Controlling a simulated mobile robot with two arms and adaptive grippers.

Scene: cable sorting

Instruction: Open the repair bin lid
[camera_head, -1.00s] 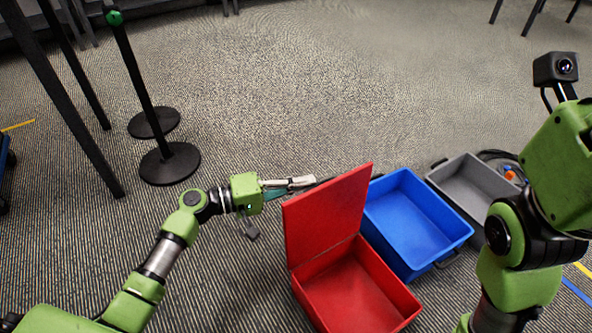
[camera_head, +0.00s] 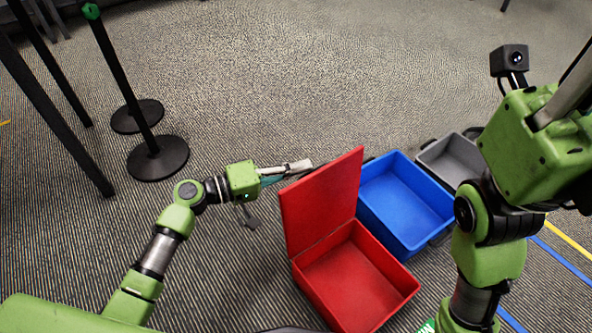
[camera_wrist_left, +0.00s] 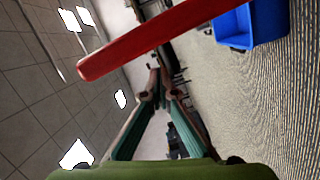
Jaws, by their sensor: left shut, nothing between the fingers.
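The red bin (camera_head: 350,285) stands on the carpet with its inside showing empty. I take it as the repair bin, since it alone shows a lid. Its red lid (camera_head: 322,203) stands raised, roughly upright, along the bin's far side. The lid's edge also shows in the left wrist view (camera_wrist_left: 150,42), across the top in front of the fingers. My left gripper (camera_head: 306,165) is shut and empty, just beyond the lid near its upper edge. Its fingers also show in the left wrist view (camera_wrist_left: 160,85). I cannot tell whether they touch the lid. My right gripper is out of view.
An open blue bin (camera_head: 405,205) stands right beside the red one and looks empty. A grey bin (camera_head: 450,158) is beyond it, partly hidden by my right arm. Black posts on round bases (camera_head: 158,160) stand at the upper left. Carpet beyond the bins is clear.

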